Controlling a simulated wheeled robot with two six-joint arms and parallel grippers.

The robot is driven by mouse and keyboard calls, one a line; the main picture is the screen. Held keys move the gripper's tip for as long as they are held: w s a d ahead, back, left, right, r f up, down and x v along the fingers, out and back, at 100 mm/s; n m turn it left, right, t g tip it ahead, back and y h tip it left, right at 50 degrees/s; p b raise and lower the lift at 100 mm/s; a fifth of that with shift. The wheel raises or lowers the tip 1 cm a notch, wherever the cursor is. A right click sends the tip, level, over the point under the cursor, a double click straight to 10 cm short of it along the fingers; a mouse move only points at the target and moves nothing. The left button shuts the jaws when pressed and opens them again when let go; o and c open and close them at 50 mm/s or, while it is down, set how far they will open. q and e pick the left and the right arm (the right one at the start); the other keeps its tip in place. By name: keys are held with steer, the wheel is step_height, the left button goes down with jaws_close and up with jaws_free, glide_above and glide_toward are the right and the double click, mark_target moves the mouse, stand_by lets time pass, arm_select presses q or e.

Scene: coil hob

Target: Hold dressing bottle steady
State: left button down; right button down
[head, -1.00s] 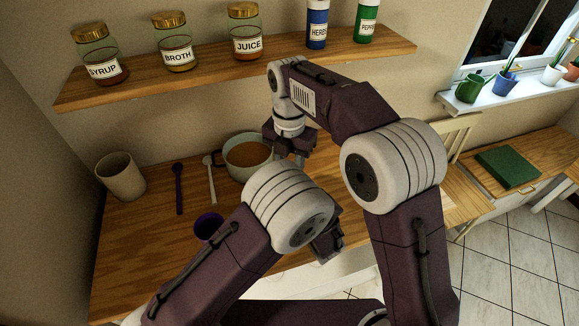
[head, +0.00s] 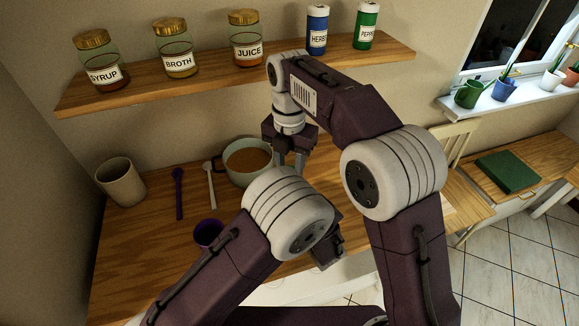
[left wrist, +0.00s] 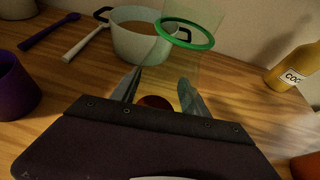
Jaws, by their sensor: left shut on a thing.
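The dressing bottle (left wrist: 192,62) appears as a clear, see-through vessel with a green ring near its top in the left wrist view. Dark red contents (left wrist: 155,102) show low between the fingers. My left gripper (left wrist: 158,95) is shut on it, one finger on each side. In the head view the bottle is hidden behind my arms; only a dark part of my left wrist (head: 327,246) shows below the elbow. My right gripper (head: 292,160) points down beside the pot's right side, with its fingers apart and nothing visible between them.
A yellow bottle (left wrist: 296,68) stands at right in the left wrist view. A shelf (head: 215,84) of jars is above.

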step_height(320, 180, up, 4)
steer(key=shift+f, duration=0.1)
arm_select(q)
steer(key=shift+c, duration=2.3)
jaws_free()
